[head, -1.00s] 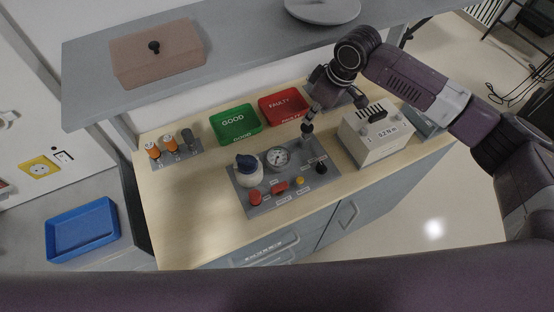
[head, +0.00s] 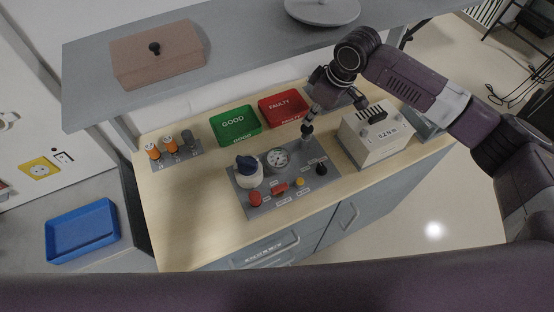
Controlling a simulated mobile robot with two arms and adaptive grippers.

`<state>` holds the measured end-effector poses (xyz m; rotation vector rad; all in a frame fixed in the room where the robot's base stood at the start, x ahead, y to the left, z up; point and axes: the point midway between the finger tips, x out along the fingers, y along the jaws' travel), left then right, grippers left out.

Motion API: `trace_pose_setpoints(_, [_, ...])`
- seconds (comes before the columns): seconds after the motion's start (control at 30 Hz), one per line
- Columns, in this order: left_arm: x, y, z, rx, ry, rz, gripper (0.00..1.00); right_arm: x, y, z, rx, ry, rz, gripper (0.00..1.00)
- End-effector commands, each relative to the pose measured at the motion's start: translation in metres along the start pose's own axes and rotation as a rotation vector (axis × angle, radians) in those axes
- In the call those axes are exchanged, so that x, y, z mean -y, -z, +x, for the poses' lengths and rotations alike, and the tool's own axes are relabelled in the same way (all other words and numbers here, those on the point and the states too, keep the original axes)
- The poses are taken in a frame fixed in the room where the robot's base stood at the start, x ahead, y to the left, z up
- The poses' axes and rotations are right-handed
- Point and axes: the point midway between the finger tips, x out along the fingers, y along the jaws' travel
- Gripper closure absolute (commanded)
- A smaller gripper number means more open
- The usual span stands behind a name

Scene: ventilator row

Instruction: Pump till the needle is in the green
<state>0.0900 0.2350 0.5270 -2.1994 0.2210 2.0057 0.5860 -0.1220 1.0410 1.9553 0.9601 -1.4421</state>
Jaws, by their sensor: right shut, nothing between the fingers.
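A grey panel (head: 332,178) lies on the wooden bench top. It carries a round white-faced gauge (head: 277,158); its needle and any green zone are too small to read. Left of the gauge stands a white part with a dark blue top (head: 247,166), perhaps the pump. A red round button (head: 255,198), a red switch (head: 280,188), a yellow button (head: 300,181) and a black knob (head: 321,168) sit along the front. My right gripper (head: 307,129) is shut and empty, pointing down above the panel's back right corner, apart from the controls. My left gripper is out of view.
A green GOOD tray (head: 236,125) and a red FAULTY tray (head: 284,107) stand behind the panel. A white box device (head: 376,139) is close on the right. A shelf (head: 240,52) overhangs the back.

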Motion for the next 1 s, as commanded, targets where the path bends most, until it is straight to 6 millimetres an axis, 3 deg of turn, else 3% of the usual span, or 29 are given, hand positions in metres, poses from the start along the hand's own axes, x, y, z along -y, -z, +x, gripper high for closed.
trace_pose_setpoints(1.0, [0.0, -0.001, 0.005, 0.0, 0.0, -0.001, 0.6, 0.0, -0.005, 0.017, 0.0, 0.0, 0.0, 1.0])
